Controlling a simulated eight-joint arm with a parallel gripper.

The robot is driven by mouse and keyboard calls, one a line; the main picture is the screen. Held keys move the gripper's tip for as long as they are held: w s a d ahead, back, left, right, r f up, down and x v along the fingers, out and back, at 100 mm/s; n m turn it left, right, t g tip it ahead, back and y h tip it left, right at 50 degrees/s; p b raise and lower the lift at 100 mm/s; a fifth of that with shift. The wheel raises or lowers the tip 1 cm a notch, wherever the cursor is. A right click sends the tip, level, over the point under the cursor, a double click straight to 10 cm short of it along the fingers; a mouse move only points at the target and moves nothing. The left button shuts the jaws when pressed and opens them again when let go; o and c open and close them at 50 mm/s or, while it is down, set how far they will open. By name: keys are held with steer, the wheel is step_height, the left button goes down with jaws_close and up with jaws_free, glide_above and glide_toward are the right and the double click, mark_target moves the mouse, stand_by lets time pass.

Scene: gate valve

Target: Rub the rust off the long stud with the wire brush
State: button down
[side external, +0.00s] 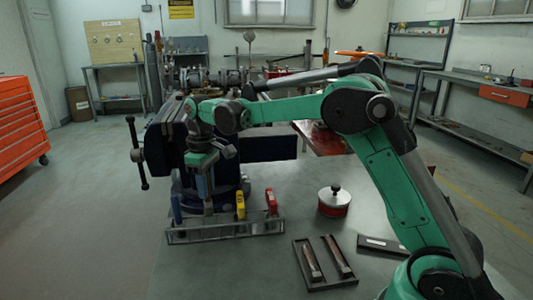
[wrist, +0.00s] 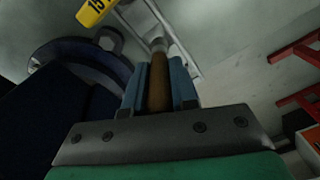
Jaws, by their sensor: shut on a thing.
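My gripper (side external: 204,182) points down at the tool rack (side external: 190,238) in front of the vise. In the wrist view its two blue fingers (wrist: 159,88) are shut on a brown handle (wrist: 158,92) with a grey metal end. It looks like the wire brush, but I cannot make out bristles. I cannot tell whether the tool is clear of the rack. Two brown, rusty-looking rods lie in a dark tray at the front: the shorter stud (side external: 312,262) on the left and the long stud (side external: 339,257) on the right.
A yellow-handled tool (side external: 240,205) and a red one (side external: 271,203) stand in the rack right of my gripper. The big dark blue vise (side external: 268,148) is close behind. A red tin (side external: 333,202) and a small dark plate (side external: 382,245) are near the tray. Bench surface between rack and tray is bare.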

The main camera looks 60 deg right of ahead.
step_height(320, 180, up, 4)
steer(key=shift+d+f, duration=0.1)
steer(key=s+d+r+m, duration=0.2)
steer(key=s+d+m, duration=0.15)
steer(key=s, duration=0.65)
steer(key=s+d+r+m, duration=0.3)
steer(key=s+d, duration=0.1)
steer(key=s, duration=0.6)
steer(key=s+f+m, duration=0.3)
steer(key=s+f, duration=0.2)
steer(key=s, duration=0.4)
steer(key=shift+n, duration=0.25)
steer(key=shift+a+f, duration=0.2)
steer(key=shift+f, duration=1.45)
steer(key=shift+a+f, duration=0.15)
steer(key=shift+f, duration=1.45)
steer(key=shift+w+f, duration=0.1)
steer(key=shift+f, duration=0.65)
steer(key=shift+w+d, duration=0.85)
steer(key=shift+d, duration=0.1)
steer(key=shift+w+d, duration=0.45)
steer(key=shift+d, duration=0.05)
steer(key=shift+w+d+f, duration=0.15)
steer(key=shift+w+d, duration=1.7)
steer(key=shift+d, duration=0.05)
steer(key=shift+s+a, duration=3.15)
steer(key=shift+a, duration=0.1)
step_height(320, 180, up, 9)
steer(key=shift+f, duration=0.2)
